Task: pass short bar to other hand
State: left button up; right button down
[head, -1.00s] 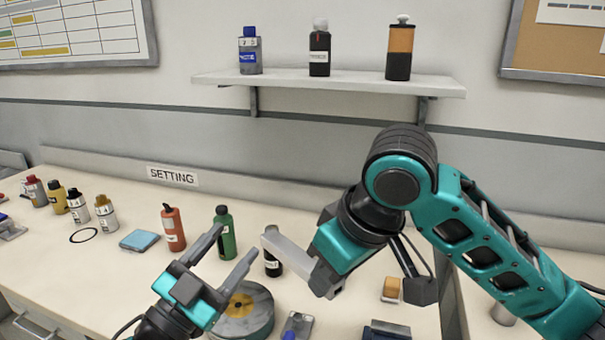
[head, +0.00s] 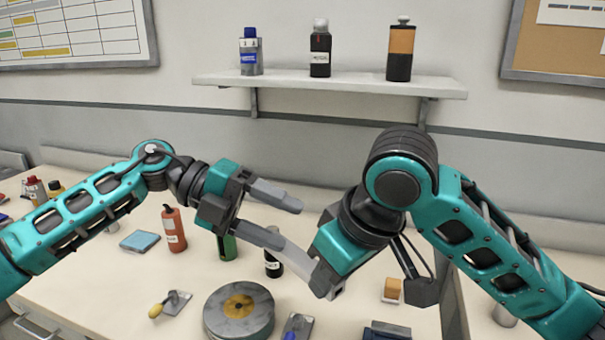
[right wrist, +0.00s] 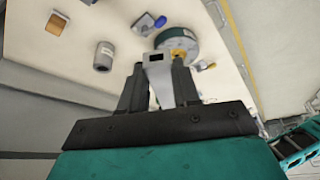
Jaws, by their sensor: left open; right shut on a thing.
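The short bar (head: 297,259) is pale grey and sticks out up and left from my right gripper (head: 325,284) in the head view. My right gripper is shut on one end of it. In the right wrist view the bar (right wrist: 157,70) shows end-on between the two dark fingers. My left gripper (head: 293,225) is open, its fingers pointing right toward the bar. Its lower finger overlaps the bar's free end in the picture and hides part of it; I cannot tell whether they touch. The space between the left fingers looks empty.
An orange bottle (head: 174,230), a green bottle (head: 227,247) and a dark bottle (head: 273,266) stand behind. A wall shelf (head: 330,86) holds three bottles.

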aim_at(303, 254)
pick_arm(q)
jog(key=r+n+y, duration=0.1)
jog(key=y, duration=0.1)
jog(key=d+r+n+y, duration=0.1)
jog(key=y, duration=0.2)
jog(key=r+n+y, duration=0.1)
jog(key=y, duration=0.2)
jog(key=shift+w+d+r, duration=0.2)
jog(key=shift+w+r, duration=0.1)
notch_tip(303, 254, up, 4)
jog(key=d+n+t+y, duration=0.2)
jog(key=d+n+y, duration=0.1)
jog(key=n+y, duration=0.25)
jog(key=shift+n, duration=0.35)
jog(key=f, duration=0.8)
jog(key=s+f, duration=0.1)
jog(key=f, duration=0.3)
jog(key=shift+a+f, duration=0.15)
jog(key=shift+c, duration=0.3)
